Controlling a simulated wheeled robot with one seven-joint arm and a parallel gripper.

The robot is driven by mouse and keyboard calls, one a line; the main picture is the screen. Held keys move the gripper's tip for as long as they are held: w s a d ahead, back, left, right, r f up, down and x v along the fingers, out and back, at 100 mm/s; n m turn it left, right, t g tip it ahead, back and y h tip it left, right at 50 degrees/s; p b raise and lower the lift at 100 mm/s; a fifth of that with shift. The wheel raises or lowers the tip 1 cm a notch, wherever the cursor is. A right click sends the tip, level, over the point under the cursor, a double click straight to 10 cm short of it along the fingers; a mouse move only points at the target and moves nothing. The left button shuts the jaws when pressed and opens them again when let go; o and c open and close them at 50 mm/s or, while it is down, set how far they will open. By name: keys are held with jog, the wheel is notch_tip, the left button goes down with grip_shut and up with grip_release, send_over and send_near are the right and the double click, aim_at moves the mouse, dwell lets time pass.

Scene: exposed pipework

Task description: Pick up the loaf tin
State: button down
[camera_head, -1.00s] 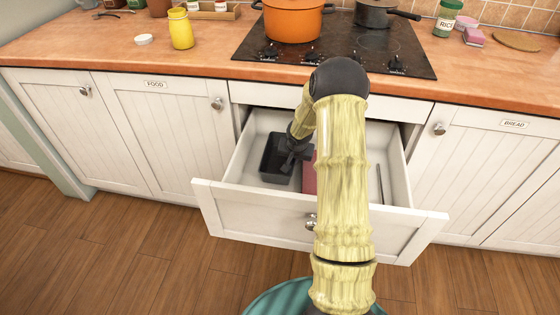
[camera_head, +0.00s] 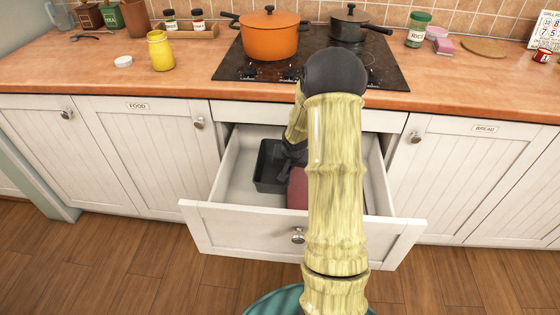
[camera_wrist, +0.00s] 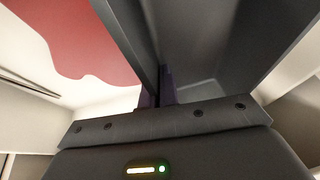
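The loaf tin (camera_head: 268,178) is a dark grey rectangular pan inside the open drawer, left of the middle. My gripper (camera_head: 284,166) reaches down to its right side and partly hides it. In the wrist view the tin (camera_wrist: 210,45) fills the upper right. Its wall passes between my two dark fingers (camera_wrist: 157,92), which sit close together and pinch it. Whether the tin is clear of the drawer floor cannot be told.
The open drawer (camera_head: 235,222) has white walls around the tin. A dark red item (camera_head: 298,188) lies just right of the tin, partly behind my arm. Above are the wooden counter (camera_head: 110,85) and black hob (camera_head: 390,75) with an orange pot (camera_head: 268,38).

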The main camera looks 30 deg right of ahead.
jog(key=s+d, duration=0.1)
jog(key=s, duration=0.3)
jog(key=s+d, duration=0.1)
jog(key=s, duration=0.4)
jog(key=s+d+p, duration=0.1)
jog(key=s+d, duration=0.1)
jog(key=s, duration=0.3)
jog(key=shift+s+d, duration=0.1)
jog(key=shift+r, duration=0.15)
